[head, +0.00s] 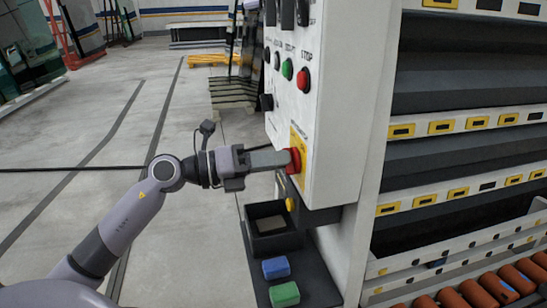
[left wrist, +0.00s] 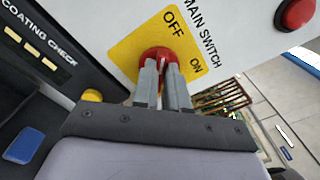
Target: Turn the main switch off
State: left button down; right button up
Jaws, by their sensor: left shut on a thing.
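The main switch is a red rotary knob (head: 294,161) on a yellow plate (head: 298,143), low on the white control panel (head: 325,110). In the left wrist view the red knob (left wrist: 150,54) sits on the yellow plate (left wrist: 128,48), which is marked OFF and ON. My left gripper (head: 284,158) reaches in from the left and is shut on the knob. In the left wrist view its two fingers (left wrist: 163,68) hide much of the knob, and I cannot tell which mark it points to. My right gripper is not in view.
Green (head: 287,69) and red (head: 303,80) buttons are higher on the panel. A small yellow knob (head: 290,204) is below the switch. A black open box (head: 272,236) and blue (head: 276,267) and green (head: 285,294) blocks are beneath. Open floor lies left.

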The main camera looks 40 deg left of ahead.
pick_arm(q)
jog(key=c, duration=1.2)
grip_release()
jog(key=shift+o, duration=0.2)
jog(key=b+v, duration=0.2)
jog(key=v, duration=0.5)
